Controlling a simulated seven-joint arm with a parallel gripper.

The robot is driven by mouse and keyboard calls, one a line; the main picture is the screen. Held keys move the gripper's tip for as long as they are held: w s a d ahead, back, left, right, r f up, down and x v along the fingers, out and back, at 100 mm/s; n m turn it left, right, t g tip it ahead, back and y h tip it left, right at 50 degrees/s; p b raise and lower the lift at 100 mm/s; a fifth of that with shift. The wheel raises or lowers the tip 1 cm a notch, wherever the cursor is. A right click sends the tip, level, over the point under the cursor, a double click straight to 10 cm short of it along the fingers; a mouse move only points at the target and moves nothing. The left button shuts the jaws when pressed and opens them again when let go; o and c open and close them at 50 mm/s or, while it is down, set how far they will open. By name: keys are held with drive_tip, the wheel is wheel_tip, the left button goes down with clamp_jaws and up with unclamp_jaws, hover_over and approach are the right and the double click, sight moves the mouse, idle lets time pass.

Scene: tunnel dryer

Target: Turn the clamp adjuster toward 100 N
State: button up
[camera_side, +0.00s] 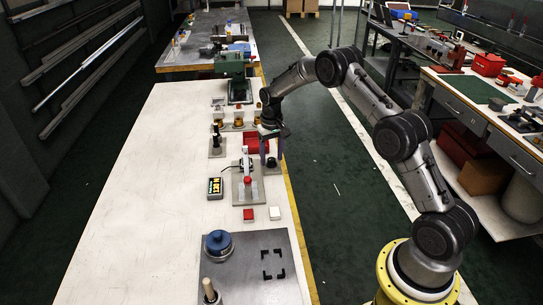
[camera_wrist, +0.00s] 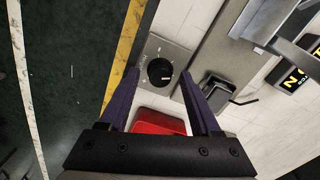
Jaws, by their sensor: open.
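The clamp adjuster, a round black knob (camera_wrist: 160,72) with a white pointer mark, sits on a small grey plate (camera_wrist: 172,50) with markings too small to read. In the wrist view my gripper (camera_wrist: 160,80) is open, with one purple finger on each side of the knob and visible gaps between. I cannot tell how high the fingertips are above it. In the side view my gripper (camera_side: 269,150) points down over the adjuster's plate (camera_side: 272,170), and the fingers partly hide the knob. A clamp fixture (camera_side: 247,188) with a red-tipped lever stands just left of it.
A display with yellow digits (camera_side: 214,187) lies left of the fixture. A red bin (camera_side: 257,141) is close behind my gripper. Red (camera_side: 248,213) and white (camera_side: 276,213) blocks lie in front. A blue-topped round part (camera_side: 218,243) stands on the metal plate. The bench's left side is clear.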

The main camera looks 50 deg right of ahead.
sight(271, 159)
wheel_tip(271, 159, up, 14)
idle(0.5)
